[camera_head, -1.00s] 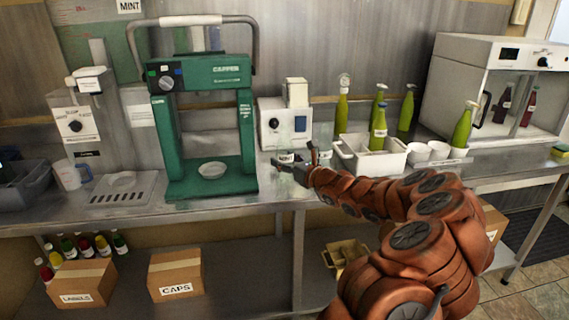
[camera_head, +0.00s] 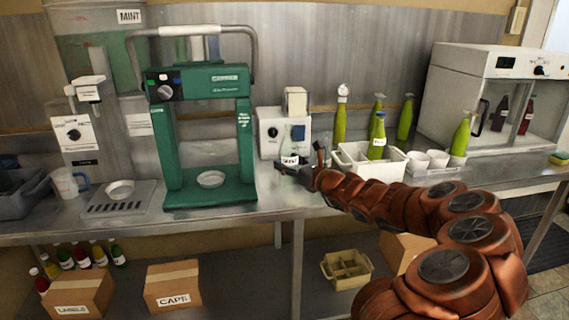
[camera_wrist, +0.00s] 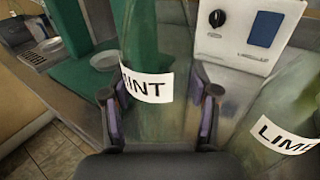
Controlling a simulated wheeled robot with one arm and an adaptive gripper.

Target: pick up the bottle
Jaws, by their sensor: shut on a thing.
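A clear bottle with a greenish tint and a white MINT label (camera_wrist: 147,84) stands between the fingers of my gripper (camera_wrist: 160,112) in the wrist view. My gripper is shut on this bottle, and the bottle looks upright. In the head view the bottle is faint, with its label (camera_head: 289,160) at my gripper (camera_head: 301,166), over the counter in front of the white device. I cannot tell whether its base touches the counter. A second bottle with a LIME label (camera_wrist: 283,135) is close on the right in the wrist view.
The green capper (camera_head: 209,135) stands left of my gripper. A white device (camera_head: 270,134) is behind it. A white bin (camera_head: 375,168) with a green bottle (camera_head: 377,138) is to the right, near white cups (camera_head: 438,159) and several green bottles. A glass-fronted cabinet (camera_head: 490,85) stands far right.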

